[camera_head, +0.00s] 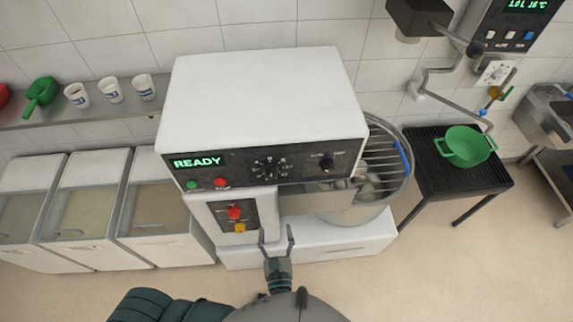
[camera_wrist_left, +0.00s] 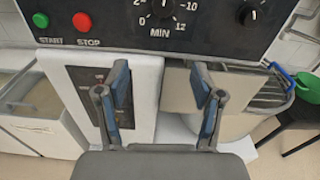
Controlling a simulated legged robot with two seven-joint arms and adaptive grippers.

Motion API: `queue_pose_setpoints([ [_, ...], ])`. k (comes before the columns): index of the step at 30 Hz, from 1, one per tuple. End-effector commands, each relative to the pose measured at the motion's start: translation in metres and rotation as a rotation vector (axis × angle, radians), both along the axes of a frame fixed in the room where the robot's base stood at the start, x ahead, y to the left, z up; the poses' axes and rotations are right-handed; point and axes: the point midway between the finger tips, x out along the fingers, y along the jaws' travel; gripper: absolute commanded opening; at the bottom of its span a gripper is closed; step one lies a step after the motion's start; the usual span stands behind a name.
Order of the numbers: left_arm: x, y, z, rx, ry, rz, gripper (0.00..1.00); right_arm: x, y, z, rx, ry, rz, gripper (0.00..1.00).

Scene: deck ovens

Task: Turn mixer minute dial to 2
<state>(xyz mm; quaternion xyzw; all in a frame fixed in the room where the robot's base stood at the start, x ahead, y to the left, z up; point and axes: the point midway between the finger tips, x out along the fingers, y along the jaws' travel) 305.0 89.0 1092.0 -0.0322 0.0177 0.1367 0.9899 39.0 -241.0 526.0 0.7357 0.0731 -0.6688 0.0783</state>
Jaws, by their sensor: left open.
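The mixer (camera_head: 265,90) is a white machine with a black control panel whose display reads READY. Its minute dial (camera_head: 268,168) is a black knob with a ring of white numbers in the middle of the panel. In the left wrist view the dial (camera_wrist_left: 163,6) is cut off by the top edge, above the word MIN, so its pointer setting cannot be read. My left gripper (camera_head: 276,238) is open and empty, below the panel and apart from the dial. Its two fingers (camera_wrist_left: 162,92) show in the left wrist view. My right gripper is not in view.
Green START (camera_wrist_left: 41,20) and red STOP (camera_wrist_left: 82,21) buttons sit left of the dial; another knob (camera_head: 326,163) sits right. The mixer bowl (camera_head: 355,212) with a wire guard (camera_head: 385,172) is at the right. White bins (camera_head: 85,205) stand left. A green colander (camera_head: 465,147) rests on a black stand.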

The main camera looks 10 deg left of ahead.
Motion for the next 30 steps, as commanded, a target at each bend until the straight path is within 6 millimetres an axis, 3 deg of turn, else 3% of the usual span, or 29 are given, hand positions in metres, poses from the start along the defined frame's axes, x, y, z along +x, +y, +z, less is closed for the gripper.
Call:
queue_pose_setpoints([
  [1, -0.002, 0.000, 0.014, 0.034, -0.015, 0.002, 0.67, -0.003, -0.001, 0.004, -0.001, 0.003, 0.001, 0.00],
  [3, -0.002, 0.000, 0.021, 0.063, -0.027, 0.005, 0.67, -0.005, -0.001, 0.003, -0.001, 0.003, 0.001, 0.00],
  [8, 0.016, 0.005, 0.021, 0.070, -0.031, 0.007, 0.67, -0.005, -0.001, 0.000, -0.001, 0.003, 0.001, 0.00],
  [21, 0.115, 0.035, 0.020, 0.068, -0.029, 0.006, 0.67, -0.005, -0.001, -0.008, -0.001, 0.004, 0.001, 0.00],
  [30, 0.158, 0.046, 0.019, 0.067, -0.027, 0.004, 0.67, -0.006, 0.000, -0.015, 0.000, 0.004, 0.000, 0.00],
])
